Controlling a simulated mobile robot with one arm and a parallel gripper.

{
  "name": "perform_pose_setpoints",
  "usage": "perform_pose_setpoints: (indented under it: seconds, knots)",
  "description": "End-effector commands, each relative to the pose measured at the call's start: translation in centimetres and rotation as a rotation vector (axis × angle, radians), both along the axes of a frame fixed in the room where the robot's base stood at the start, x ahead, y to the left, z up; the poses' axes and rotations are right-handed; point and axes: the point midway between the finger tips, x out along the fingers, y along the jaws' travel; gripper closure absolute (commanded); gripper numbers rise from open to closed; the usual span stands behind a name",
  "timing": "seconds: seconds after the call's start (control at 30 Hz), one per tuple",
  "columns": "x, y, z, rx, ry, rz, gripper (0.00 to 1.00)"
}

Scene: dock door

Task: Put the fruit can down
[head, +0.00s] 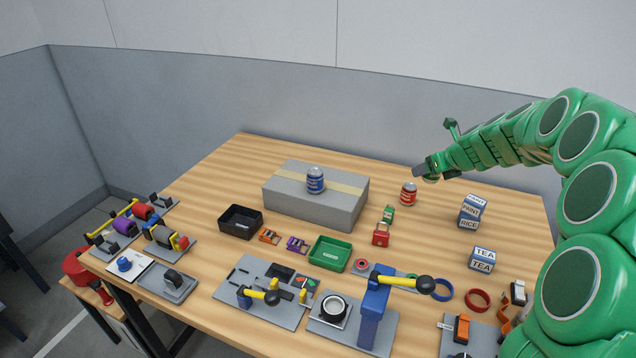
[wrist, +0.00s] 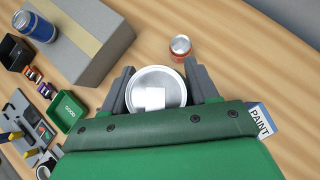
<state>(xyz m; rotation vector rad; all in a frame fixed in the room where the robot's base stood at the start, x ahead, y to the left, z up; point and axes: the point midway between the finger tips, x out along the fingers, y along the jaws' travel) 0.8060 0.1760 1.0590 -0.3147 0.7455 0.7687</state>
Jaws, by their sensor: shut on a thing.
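My gripper (wrist: 157,86) is shut on a can, taken to be the fruit can (wrist: 172,78), in the wrist view. I look onto its round silver lid, which has a pale square patch, between the two grey fingers. Its side label is hidden. In the head view my gripper (head: 422,171) is above the right-hand part of the table, and the held can cannot be clearly made out there. A separate red can (head: 408,195) stands upright on the table below the gripper. It also shows beyond the fingers in the wrist view (wrist: 181,48).
A grey box (head: 310,205) carries a blue can (head: 316,181). Paint and rice blocks (head: 469,213), tea blocks (head: 481,259), a red padlock (head: 381,235) and a green bin (head: 329,254) stand nearby. Bare wood lies between the red can and the blocks.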

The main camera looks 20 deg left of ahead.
Motion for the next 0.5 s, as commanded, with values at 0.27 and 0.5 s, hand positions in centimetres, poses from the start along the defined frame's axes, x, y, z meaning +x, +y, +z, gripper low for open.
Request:
perform_pose_setpoints:
  seconds: [0.27, 0.5]
  knots:
    - [-2.3, 11.4, 1.9, -0.001, -0.004, 0.206, 0.77]
    - [-5.6, 20.3, 3.3, 0.0, -0.005, 0.375, 0.77]
